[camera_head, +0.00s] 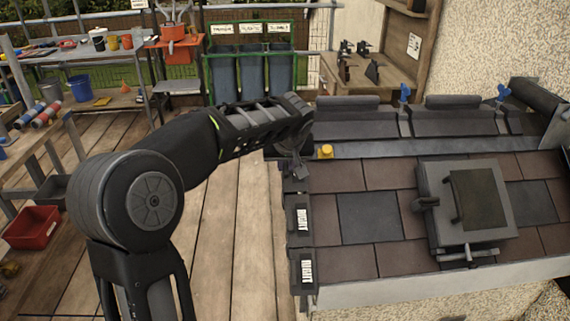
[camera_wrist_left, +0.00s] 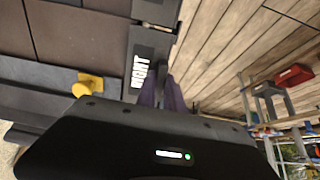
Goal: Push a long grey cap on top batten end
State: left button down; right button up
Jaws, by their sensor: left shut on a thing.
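My left gripper (camera_head: 291,165) is low at the upper left edge of the small tiled roof. It is shut on a long dark grey cap (camera_head: 296,185), mostly hidden by the gripper and hard to tell from the roof edge. In the left wrist view its purple fingers (camera_wrist_left: 163,92) are close together beside a labelled dark cap (camera_wrist_left: 143,50). Two dark caps with white labels sit along the roof's left edge, an upper one (camera_head: 301,232) and a lower one (camera_head: 307,284). The top batten end is hidden behind the gripper. My right gripper is not in view.
A yellow knob (camera_head: 325,152) stands on the roof close to the gripper. Ridge pieces with blue clamps (camera_head: 404,93) run along the top. A roof window (camera_head: 465,205) is at right. A red bin (camera_head: 32,227) and shelves stand at left; the wooden floor between is clear.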

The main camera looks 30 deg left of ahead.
pick_arm(q)
jog(key=shift+d, duration=0.1)
dwell(0.6)
jog(key=c, duration=1.4)
grip_release()
jog(key=shift+o, duration=0.2)
jog(key=p+v, duration=0.1)
jog(key=v, duration=0.5)
jog(key=shift+f, duration=0.1)
